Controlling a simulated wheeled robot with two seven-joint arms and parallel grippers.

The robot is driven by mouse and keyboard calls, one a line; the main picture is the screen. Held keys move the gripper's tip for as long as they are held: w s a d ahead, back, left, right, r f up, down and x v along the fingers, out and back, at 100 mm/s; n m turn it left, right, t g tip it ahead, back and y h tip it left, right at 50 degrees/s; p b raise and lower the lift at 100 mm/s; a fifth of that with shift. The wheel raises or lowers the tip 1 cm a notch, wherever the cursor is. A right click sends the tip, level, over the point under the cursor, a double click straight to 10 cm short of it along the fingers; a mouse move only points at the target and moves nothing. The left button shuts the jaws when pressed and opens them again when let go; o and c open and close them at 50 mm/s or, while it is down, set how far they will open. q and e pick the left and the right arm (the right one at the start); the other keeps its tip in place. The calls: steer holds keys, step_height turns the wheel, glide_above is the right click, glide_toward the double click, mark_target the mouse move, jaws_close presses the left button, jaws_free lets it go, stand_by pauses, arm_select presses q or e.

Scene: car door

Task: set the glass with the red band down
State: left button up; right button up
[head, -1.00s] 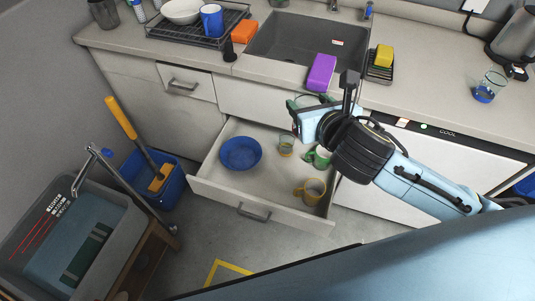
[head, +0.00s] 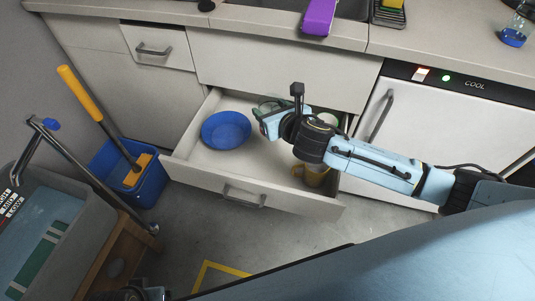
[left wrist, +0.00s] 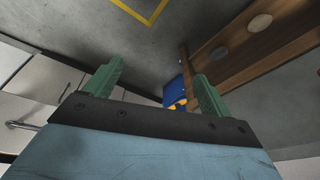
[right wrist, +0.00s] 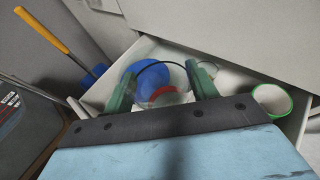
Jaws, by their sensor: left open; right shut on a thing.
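My right gripper (head: 268,112) is over the open drawer (head: 190,171), just right of the blue bowl (head: 226,130). It is shut on a clear glass with a red band (right wrist: 165,92), which shows between its green fingers in the right wrist view. In the head view the gripper mostly hides this glass. I cannot tell whether its base touches the drawer floor. The blue bowl shows behind it in the right wrist view (right wrist: 176,72). My left gripper (left wrist: 156,88) is open and empty, away from the drawer above the grey floor.
A yellow mug (head: 312,177) and a white mug with a green rim (right wrist: 272,100) stand in the drawer's right part. A blue bucket (head: 148,185) stands left. Bare drawer floor shows in front of the bowl. A glass with blue in it (head: 514,36) is on the counter.

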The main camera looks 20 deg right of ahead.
steer(key=shift+n, duration=0.3)
steer(key=f+b, duration=0.1)
steer(key=f, duration=0.1)
steer(key=w+f+b, duration=0.1)
steer(key=f, duration=0.1)
steer(key=f+b, duration=0.1)
steer(key=f, duration=0.1)
steer(key=shift+w, duration=0.35)
steer(key=shift+w+f+b, duration=0.15)
steer(key=shift+f+b, duration=0.15)
steer(key=shift+f, duration=0.3)
arm_select(q)
step_height(320, 180, up, 8)
steer(key=s+t+b, duration=0.1)
steer(key=b, duration=0.1)
arm_select(e)
step_height(320, 180, down, 10)
steer(key=b, duration=0.3)
steer(key=shift+r+b, duration=0.25)
steer(key=shift+b, duration=0.15)
arm_select(q)
steer(key=w+d+r+t+h, duration=0.4)
steer(key=w+d+r+t, duration=0.3)
steer(key=w+r+t, duration=0.5)
steer(key=shift+w+d+r+m, duration=0.2)
steer(key=shift+w+r+m, duration=0.2)
steer(key=shift+w+r, duration=0.3)
arm_select(e)
steer(key=shift+f, duration=0.1)
